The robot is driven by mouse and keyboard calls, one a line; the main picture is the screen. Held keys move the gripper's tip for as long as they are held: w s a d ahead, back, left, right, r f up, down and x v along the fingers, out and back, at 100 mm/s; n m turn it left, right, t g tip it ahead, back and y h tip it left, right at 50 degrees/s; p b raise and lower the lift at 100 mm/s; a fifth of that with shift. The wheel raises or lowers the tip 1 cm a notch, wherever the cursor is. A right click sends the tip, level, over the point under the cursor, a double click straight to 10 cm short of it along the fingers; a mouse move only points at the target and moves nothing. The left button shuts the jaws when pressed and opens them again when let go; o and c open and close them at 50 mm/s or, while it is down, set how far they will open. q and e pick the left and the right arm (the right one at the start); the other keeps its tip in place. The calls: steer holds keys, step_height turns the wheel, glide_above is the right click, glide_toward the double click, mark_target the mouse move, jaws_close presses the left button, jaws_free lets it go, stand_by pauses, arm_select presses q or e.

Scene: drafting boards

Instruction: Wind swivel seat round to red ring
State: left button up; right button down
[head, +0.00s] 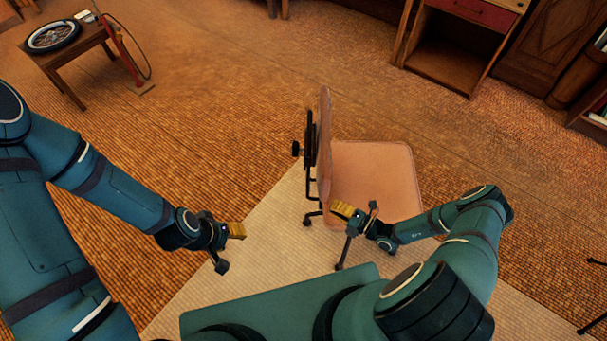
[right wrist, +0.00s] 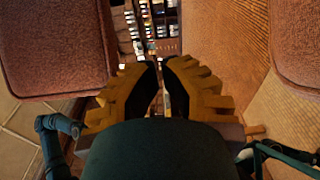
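The swivel seat is an office chair with a pinkish-tan cushion (head: 380,182) and an upright backrest (head: 324,150) on the cushion's left side in the head view. My right gripper (head: 342,209), with yellow fingers, is over the near-left part of the cushion, close to the backrest's lower edge; contact is unclear. In the right wrist view its fingers (right wrist: 160,80) are nearly together with nothing held. Brown padded surfaces show left (right wrist: 55,50) and right (right wrist: 298,45) of them. My left gripper (head: 237,230) is left of the chair, away from it. I see no red ring.
A small wooden table (head: 66,58) with a spoked wheel (head: 53,36) stands far left beside a red pump (head: 128,55). A wooden cabinet (head: 455,60) is at the back right. Ribbed floor around the chair is mostly clear. Thin dark legs show at the right edge.

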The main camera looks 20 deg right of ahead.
steer(key=shift+w+d+m+t+h, duration=0.3)
steer(key=shift+m+t, duration=0.1)
steer(key=shift+m, duration=0.1)
steer(key=shift+w+a+f, duration=0.1)
steer(key=shift+w, duration=0.1)
steer(key=w+d+x, duration=0.1)
steer(key=d+x, duration=0.1)
steer(key=x, duration=1)
steer(key=shift+w+b, duration=0.3)
steer(key=shift+w, duration=0.05)
steer(key=shift+d, duration=0.1)
